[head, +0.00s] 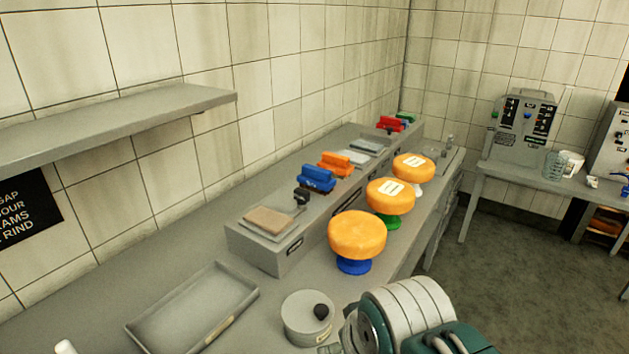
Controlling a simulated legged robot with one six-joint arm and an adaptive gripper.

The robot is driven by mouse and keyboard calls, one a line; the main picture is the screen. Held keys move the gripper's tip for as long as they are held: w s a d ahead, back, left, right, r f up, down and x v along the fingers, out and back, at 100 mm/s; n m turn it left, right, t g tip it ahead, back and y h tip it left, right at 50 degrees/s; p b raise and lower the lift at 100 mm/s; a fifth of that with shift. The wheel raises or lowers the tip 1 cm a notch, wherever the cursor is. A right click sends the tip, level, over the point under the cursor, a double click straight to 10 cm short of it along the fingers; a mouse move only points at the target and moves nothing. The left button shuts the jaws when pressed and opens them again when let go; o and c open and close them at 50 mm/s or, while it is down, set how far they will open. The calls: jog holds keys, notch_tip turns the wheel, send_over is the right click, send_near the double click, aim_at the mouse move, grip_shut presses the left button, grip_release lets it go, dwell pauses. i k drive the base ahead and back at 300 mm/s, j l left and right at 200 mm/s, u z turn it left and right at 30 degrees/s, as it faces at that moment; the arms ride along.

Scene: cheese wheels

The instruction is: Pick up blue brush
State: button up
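The blue brush (317,178) lies on top of the long raised grey ledge (262,253) that runs along the back of the counter. It is just in front of an orange brush (336,164), close beside it. Nothing holds it. Part of my arm, a ribbed grey and teal link, shows at the bottom edge right of centre, well apart from the brush. The fingers of my gripper are not visible.
Three orange cheese wheels on coloured stands line the counter, the nearest (357,235) on blue. A brown-topped block (270,220), a grey tray (193,310) and a round lidded pot (309,317) are nearer. A wall shelf (120,120) juts out at left.

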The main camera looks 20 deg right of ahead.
aim_at(312, 178)
jog(key=l+u, duration=0.1)
jog(key=u, duration=0.35)
jog(key=i+l+u, duration=0.25)
jog(key=l, duration=0.15)
jog(key=l+u, duration=0.25)
jog(key=l, duration=0.2)
jog(key=i+l+u, duration=0.1)
jog(key=l+u, duration=0.15)
jog(key=l, duration=0.2)
jog(key=i+l, duration=0.1)
jog(key=l, duration=0.75)
jog(key=i+l, duration=0.1)
jog(key=l, duration=0.8)
jog(key=u, duration=0.05)
